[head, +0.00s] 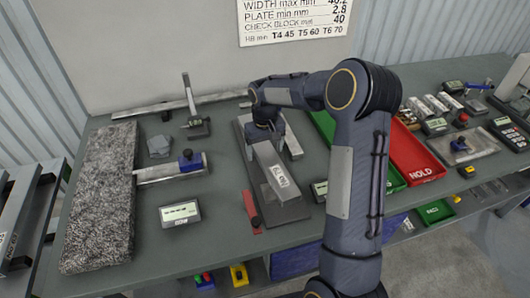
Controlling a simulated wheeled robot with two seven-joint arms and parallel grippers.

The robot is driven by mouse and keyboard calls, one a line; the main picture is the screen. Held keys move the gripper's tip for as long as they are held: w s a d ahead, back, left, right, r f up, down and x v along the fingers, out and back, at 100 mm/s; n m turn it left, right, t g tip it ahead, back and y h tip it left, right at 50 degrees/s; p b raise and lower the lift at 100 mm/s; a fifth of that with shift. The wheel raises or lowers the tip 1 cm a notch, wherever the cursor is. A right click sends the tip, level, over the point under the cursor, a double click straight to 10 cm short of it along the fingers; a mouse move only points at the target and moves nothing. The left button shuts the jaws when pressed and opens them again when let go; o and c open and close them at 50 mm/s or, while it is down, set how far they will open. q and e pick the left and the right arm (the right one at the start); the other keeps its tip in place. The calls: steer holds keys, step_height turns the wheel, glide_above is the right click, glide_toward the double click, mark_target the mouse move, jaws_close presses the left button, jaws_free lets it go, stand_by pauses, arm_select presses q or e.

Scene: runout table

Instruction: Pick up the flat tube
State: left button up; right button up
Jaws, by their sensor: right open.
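A light grey rectangular bar (268,160) with a white label lies on a dark grey plate (296,206) near the middle of the table; it looks like the flat tube, though I cannot see an open end. My right gripper (266,137) points down at the far end of this bar. It is open, and its wrist hides that end and most of the fingers. I cannot tell whether the fingers touch the bar. My left gripper is not in view.
A speckled slab (100,200) lies at the left. A gauge stand (196,127), a blue-knobbed tool (170,171) and a digital display (180,213) stand nearby. A red-handled tool (251,208) lies left of the plate. A red bin (415,160) is right of my arm.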

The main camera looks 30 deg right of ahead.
steer(key=c, duration=1.5)
steer(key=shift+o, duration=0.2)
steer(key=shift+r, duration=0.1)
